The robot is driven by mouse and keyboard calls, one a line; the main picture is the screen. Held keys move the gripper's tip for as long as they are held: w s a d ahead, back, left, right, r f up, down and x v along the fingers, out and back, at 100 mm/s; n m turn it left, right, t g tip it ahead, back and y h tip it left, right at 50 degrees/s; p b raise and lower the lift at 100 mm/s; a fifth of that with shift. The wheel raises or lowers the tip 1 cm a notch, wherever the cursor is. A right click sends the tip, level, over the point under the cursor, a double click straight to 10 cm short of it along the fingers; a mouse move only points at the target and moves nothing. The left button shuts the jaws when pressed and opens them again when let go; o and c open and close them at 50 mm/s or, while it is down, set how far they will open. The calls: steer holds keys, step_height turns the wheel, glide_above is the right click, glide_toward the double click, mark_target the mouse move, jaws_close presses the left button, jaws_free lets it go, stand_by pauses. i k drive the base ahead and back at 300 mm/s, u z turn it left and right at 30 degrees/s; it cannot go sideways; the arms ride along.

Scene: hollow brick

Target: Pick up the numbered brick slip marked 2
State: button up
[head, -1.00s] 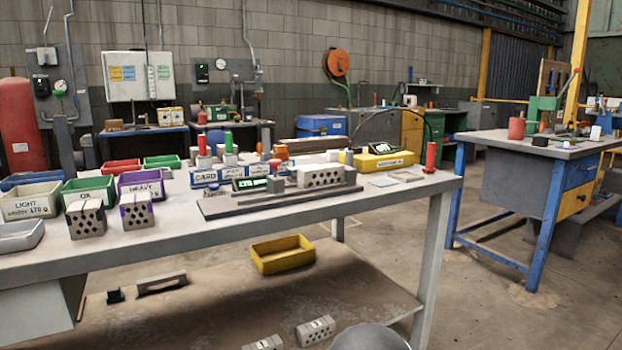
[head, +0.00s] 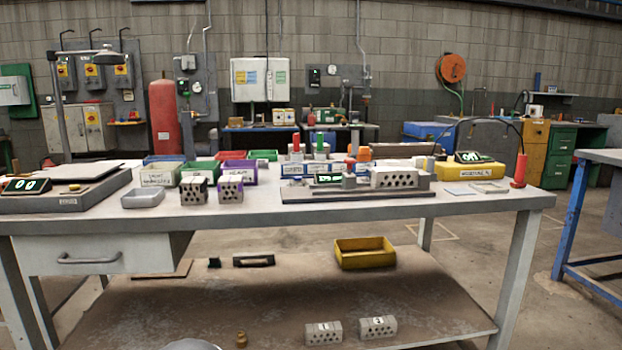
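Two grey perforated bricks lie side by side on the lower shelf (head: 230,300) of the workbench, near its front edge at the right. The right brick (head: 378,328) carries a white label that seems to read 2. The left brick (head: 323,333) carries a label that seems to read 1. Both show rows of dark holes on the front face. They are close together with a small gap. My gripper is not in view; only a rounded grey part, likely mine, shows at the bottom edge.
The workbench top (head: 400,205) overhangs the shelf. A yellow tray (head: 364,261) stands behind the bricks, and a small brass-coloured object (head: 241,340) lies to their left. Bench legs (head: 518,275) stand at the right. Two perforated bricks (head: 194,190) (head: 230,189) sit on the top.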

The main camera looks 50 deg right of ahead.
mark_target(406, 176)
steer(key=u, duration=1.55)
steer(key=k, duration=2.55)
steer(key=z, duration=2)
